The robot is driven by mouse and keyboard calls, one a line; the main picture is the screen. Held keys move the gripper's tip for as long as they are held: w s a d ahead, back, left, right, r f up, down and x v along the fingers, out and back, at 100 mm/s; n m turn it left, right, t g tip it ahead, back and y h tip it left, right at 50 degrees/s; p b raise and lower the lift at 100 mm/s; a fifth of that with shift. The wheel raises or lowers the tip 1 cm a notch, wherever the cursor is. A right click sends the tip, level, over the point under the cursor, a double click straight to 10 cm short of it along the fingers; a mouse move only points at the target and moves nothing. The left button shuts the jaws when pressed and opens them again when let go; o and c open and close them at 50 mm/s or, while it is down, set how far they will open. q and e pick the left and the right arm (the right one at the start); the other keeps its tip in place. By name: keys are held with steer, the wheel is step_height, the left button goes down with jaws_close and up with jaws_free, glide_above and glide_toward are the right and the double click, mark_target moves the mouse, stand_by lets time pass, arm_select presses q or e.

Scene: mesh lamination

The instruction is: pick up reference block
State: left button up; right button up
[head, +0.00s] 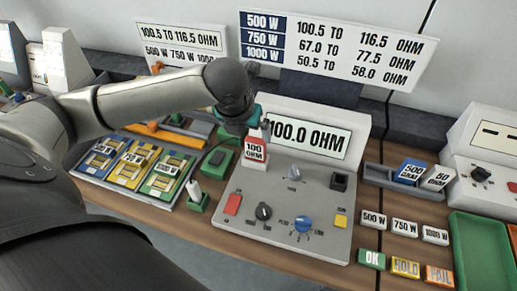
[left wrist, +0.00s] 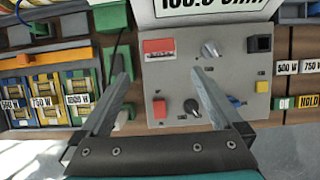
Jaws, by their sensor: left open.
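The reference block (head: 255,150), red on top with a white "100 OHM" label, stands on the upper left of the grey meter panel (head: 320,215). The meter's display (head: 308,134) reads "100.0 OHM". My left gripper (head: 258,126) is over the block in the head view, and its fingers are mostly hidden there. In the left wrist view my left gripper (left wrist: 159,68) is open and empty, its two fingers apart. The red block (left wrist: 158,48) shows beyond and between the fingertips, with no visible grip on it. My right gripper is in neither view.
Left of the meter is a tray (head: 165,204) with coils labelled 500 W, 750 W and 1000 W. A green holder (head: 199,203) stands beside the panel. OK, HOLD and FAIL blocks (head: 405,267) and a green tray (head: 480,255) are at right. Knobs (head: 303,224) rise from the panel.

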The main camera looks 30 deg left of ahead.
mark_target(256, 149)
arm_select(q)
steer(key=b+x, duration=0.1)
steer(key=x, duration=0.8)
steer(key=shift+d+f, duration=0.1)
steer(key=shift+f, duration=0.05)
steer(key=shift+b+x, duration=0.65)
steer(key=shift+x, duration=2.05)
steer(key=shift+w, duration=0.1)
steer(key=c, duration=1.5)
jaws_close()
